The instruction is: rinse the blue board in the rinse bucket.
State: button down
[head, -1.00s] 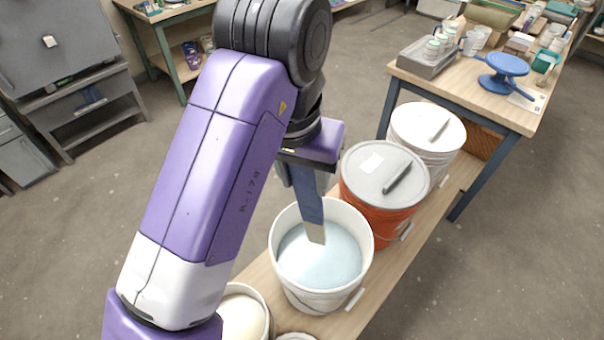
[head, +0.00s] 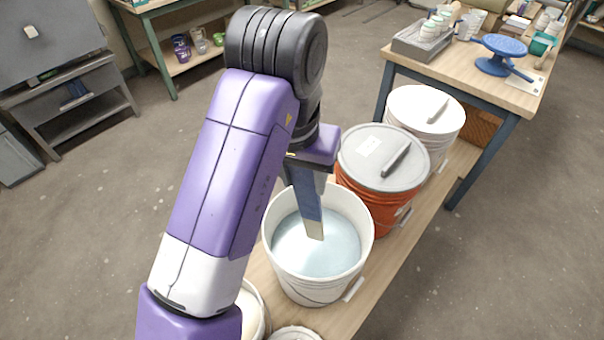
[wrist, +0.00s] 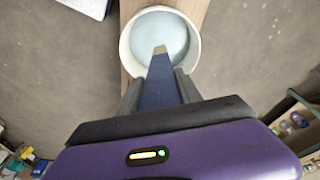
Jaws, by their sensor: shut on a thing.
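My gripper (head: 306,176) is shut on the upper part of the blue board (head: 308,200). The board hangs nearly upright, with a pale tan lower end, inside the mouth of a white bucket (head: 317,285) holding pale blue liquid (head: 290,250). In the wrist view the board (wrist: 160,85) runs from between the fingers (wrist: 157,92) over the bucket (wrist: 127,40). The lower end is over or in the liquid; I cannot tell whether it touches.
An orange bucket (head: 362,190) with a grey lid stands just right, and a white lidded bucket (head: 428,100) behind it. A cream-filled bucket (head: 250,305) is close to the left. All share a narrow wooden bench (head: 375,270). A worktable (head: 460,75) stands beyond.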

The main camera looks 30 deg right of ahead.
aim_at(310, 217)
jog(key=shift+b+x, duration=4.75)
jog(key=shift+x, duration=2.9)
jog(key=shift+a, duration=0.1)
